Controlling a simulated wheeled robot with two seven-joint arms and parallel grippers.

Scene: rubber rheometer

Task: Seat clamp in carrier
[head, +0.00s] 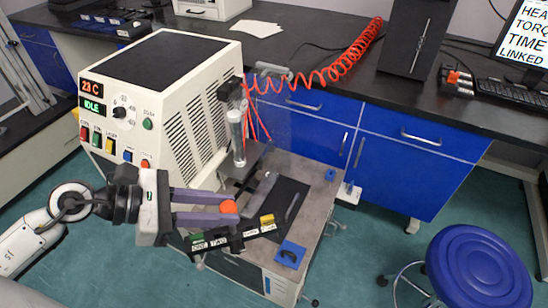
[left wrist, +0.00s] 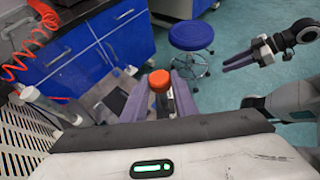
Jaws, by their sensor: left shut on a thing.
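My left gripper (head: 232,207) is shut on a piece with a round orange-red knob (head: 229,207), which I take to be the clamp. In the left wrist view the knob (left wrist: 159,81) stands between the purple fingers; the rest of the piece is mostly hidden. The gripper is in front of the rheometer (head: 155,100), left of a black mat (head: 288,205). A grey upright cylinder (head: 236,135) hangs at the rheometer's right side. I cannot tell which part is the carrier. My right gripper (left wrist: 238,61) shows only in the left wrist view, apart from these things; its opening is unclear.
A black labelled rack (head: 232,240) with green and yellow parts lies along the front of the small bench. A blue block (head: 290,254) sits at its front corner. A red coiled hose (head: 335,68) runs behind. A blue stool (head: 478,268) stands right.

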